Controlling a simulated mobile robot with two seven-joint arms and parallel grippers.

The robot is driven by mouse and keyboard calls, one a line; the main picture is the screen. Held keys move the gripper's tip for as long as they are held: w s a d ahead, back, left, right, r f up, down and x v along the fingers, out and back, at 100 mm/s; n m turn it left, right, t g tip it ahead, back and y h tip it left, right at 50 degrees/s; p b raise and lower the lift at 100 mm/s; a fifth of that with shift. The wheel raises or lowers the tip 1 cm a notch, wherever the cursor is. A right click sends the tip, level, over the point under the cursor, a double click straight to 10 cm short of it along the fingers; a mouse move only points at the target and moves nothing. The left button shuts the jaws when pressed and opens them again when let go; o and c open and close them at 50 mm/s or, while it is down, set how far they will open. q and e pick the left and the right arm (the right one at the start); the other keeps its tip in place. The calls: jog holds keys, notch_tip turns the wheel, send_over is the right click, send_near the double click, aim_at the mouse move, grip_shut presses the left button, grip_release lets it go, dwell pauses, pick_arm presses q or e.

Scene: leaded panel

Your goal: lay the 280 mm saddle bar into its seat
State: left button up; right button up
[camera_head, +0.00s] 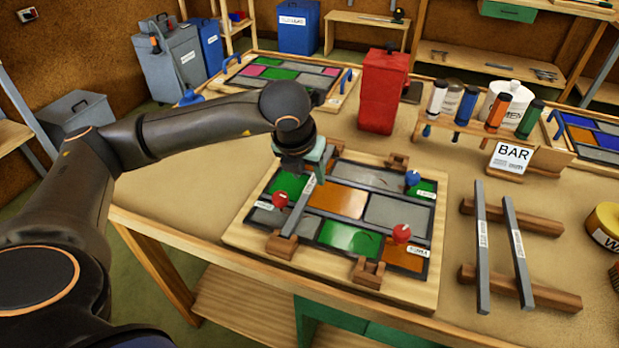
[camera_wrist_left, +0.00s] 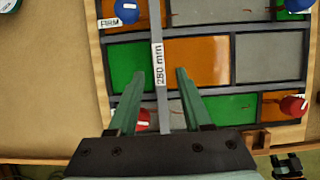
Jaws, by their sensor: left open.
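The 280 mm saddle bar (camera_head: 296,211) is a grey strip lying across the left part of the leaded panel. Its near end is at a notched wooden block (camera_head: 281,246); my gripper and wrist hide its far end. In the left wrist view the bar (camera_wrist_left: 157,82) runs between the fingers, its "280 mm" label showing. My left gripper (camera_head: 314,172) is low over the bar; in the left wrist view the gripper (camera_wrist_left: 160,74) is open, with a finger on each side and gaps between. Whether the bar sits fully down in its seat I cannot tell. My right gripper is out of view.
Another pair of notched blocks (camera_head: 368,272) is free on the panel board (camera_head: 434,290). Red and blue knobs (camera_head: 401,233) stand on the panel. Two grey bars (camera_head: 482,245) lie on wooden rails at right. A red can (camera_head: 383,95) and a bottle rack (camera_head: 480,138) stand behind.

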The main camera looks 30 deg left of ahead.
pick_arm(q)
jog(key=a+v, duration=0.1)
jog(key=v, duration=0.7)
jog(key=shift+s+d+r, duration=0.15)
jog(key=shift+d+r, duration=0.25)
jog(key=shift+d, duration=0.1)
